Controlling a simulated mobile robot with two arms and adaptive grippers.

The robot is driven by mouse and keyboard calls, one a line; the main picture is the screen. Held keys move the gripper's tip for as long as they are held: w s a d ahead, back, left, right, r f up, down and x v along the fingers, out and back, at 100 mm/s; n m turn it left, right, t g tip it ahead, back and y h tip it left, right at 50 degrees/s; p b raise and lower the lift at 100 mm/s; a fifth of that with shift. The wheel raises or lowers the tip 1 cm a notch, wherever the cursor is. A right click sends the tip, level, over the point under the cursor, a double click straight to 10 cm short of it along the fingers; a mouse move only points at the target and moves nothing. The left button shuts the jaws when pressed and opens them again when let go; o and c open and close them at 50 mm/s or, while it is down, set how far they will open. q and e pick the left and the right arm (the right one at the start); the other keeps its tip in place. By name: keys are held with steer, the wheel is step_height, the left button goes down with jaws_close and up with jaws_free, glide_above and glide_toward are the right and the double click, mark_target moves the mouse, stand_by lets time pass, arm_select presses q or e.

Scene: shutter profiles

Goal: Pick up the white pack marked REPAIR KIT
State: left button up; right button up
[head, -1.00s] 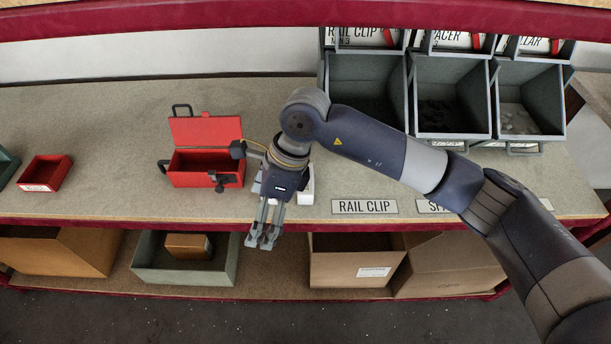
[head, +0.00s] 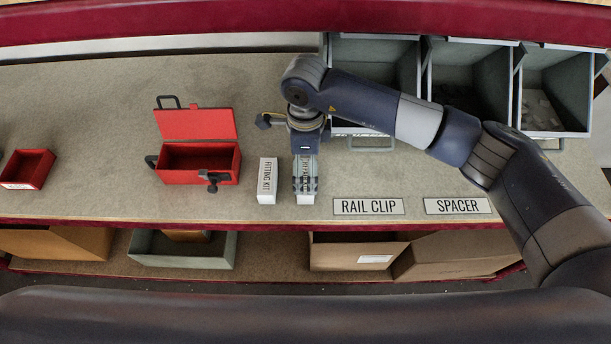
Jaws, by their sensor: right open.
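A white pack (head: 305,199) stands near the bench's front edge. My right gripper (head: 305,188) points down over it with its fingers open, covering most of its label, so I can read only part of the lettering. I cannot tell whether the fingers touch the pack. Another white pack marked FITTING KIT (head: 267,180) stands just to the left, apart from the gripper. My left gripper is not in view.
An open red box (head: 197,161) with a raised lid stands to the left, and a small red tray (head: 27,168) lies further left. RAIL CLIP (head: 368,206) and SPACER (head: 457,206) labels lie to the right. Grey bins (head: 375,62) stand behind my right arm.

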mark_target(305, 176)
steer(key=shift+f, duration=0.35)
step_height(305, 176, down, 5)
steer(key=shift+r+p, duration=0.15)
steer(key=shift+p, duration=0.9)
steer(key=shift+w, duration=0.1)
steer(key=c, duration=0.8)
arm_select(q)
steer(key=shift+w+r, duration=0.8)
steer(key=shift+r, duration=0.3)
arm_select(e)
steer(key=shift+c, duration=0.2)
